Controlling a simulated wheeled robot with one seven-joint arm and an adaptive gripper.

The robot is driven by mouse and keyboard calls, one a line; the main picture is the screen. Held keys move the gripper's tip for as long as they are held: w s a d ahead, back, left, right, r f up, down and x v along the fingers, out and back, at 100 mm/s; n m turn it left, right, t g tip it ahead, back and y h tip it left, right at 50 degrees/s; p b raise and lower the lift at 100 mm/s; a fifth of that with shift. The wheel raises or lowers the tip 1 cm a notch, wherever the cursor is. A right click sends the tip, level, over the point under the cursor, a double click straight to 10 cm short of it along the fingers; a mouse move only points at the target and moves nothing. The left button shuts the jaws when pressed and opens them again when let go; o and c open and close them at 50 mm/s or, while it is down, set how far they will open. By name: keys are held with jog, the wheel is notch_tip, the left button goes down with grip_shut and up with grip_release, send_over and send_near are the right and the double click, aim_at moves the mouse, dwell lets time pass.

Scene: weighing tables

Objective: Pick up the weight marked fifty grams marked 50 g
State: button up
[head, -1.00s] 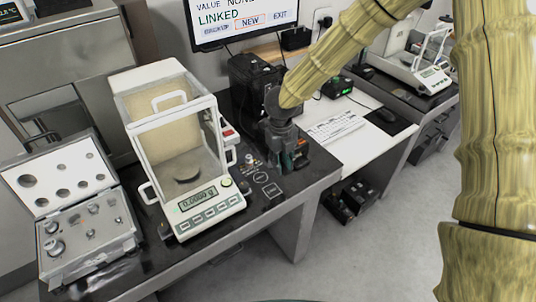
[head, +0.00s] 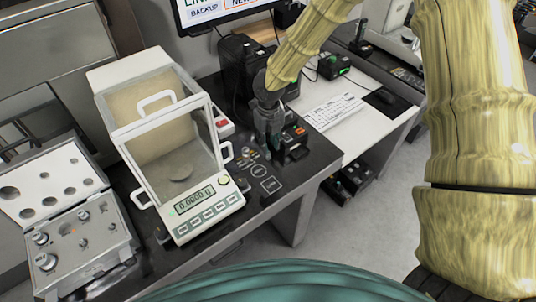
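An open metal weight case (head: 75,262) lies at the left of the dark table. Several metal weights of different sizes stand in it, among them two larger ones at its left side (head: 45,261) and smaller ones towards the right (head: 111,227). The marks are too small to read, so I cannot tell which is the 50 g weight. My gripper (head: 274,148) points down over the right part of the table, right of the balance and well away from the case. Its fingers are dark and small here; I cannot tell whether they are open, and no held weight shows.
A glass-sided balance (head: 209,211) reading 0.0000 g stands between the case and my gripper. Small metal pieces (head: 243,154) and square outlines lie on the table near the gripper. A black boxy device (head: 243,65) and a monitor (head: 220,12) stand behind. A keyboard (head: 332,110) lies at right.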

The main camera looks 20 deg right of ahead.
aim_at(269, 152)
jog(key=shift+s+f+p, duration=0.2)
jog(key=shift+f+p, duration=0.1)
jog(key=shift+f, duration=0.05)
jog(key=shift+a+f+p, duration=0.1)
jog(key=shift+f+p, duration=0.65)
jog(key=shift+f, duration=1.5)
grip_shut()
